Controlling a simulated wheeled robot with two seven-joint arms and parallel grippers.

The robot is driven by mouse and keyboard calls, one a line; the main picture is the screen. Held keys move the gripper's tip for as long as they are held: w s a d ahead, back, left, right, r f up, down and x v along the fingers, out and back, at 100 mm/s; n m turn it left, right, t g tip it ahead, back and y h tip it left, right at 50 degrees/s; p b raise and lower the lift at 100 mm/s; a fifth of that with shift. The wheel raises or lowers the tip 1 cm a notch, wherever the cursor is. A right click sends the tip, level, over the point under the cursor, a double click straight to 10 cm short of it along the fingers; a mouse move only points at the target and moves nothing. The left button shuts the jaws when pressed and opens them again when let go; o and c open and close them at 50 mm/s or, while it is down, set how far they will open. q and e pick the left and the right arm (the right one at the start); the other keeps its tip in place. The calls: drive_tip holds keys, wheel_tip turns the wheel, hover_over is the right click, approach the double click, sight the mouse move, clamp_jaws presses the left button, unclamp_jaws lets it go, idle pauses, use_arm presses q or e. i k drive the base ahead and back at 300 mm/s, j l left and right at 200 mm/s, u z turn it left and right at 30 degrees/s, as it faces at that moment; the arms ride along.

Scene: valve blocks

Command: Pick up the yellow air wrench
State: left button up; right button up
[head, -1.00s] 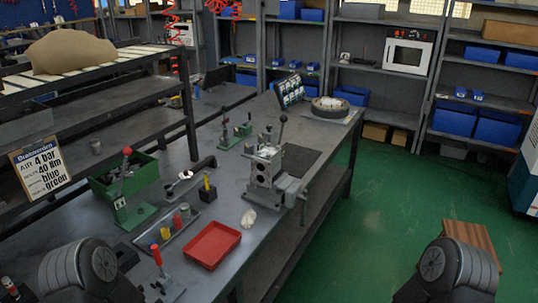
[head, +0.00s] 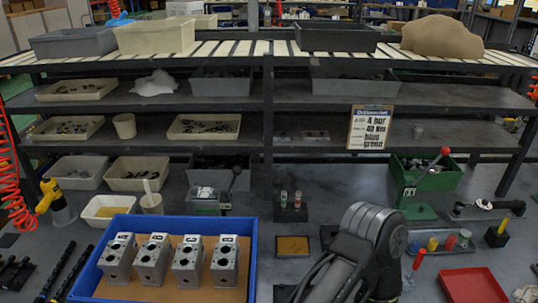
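The yellow air wrench (head: 49,194) is at the far left of the head view. It stands on the workbench (head: 290,268) in a dark grey round holder (head: 63,214), beside a red coiled hose (head: 12,180) that hangs at the left edge. Whether the hose joins the wrench is hard to tell. Neither of my grippers is in view.
A blue tray (head: 250,262) with several grey valve blocks (head: 152,259) fills the front left. A cream bin (head: 105,222) stands between wrench and tray. Dark rods (head: 68,270) lie in front of the wrench. A shelf rack (head: 300,130) stands behind, with an instruction board (head: 371,127).

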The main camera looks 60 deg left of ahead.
sight(55, 198)
drive_tip(key=u, duration=3.5)
drive_tip(key=i+j, duration=0.1)
drive_tip(key=j, duration=0.3)
drive_tip(key=i+j+u, duration=0.1)
drive_tip(key=j, duration=0.35)
drive_tip(key=i+j, duration=0.15)
drive_tip(key=j, duration=0.25)
drive_tip(key=i+j+u, duration=0.15)
drive_tip(key=j, duration=0.3)
drive_tip(key=i+j, duration=0.1)
drive_tip(key=j, duration=0.3)
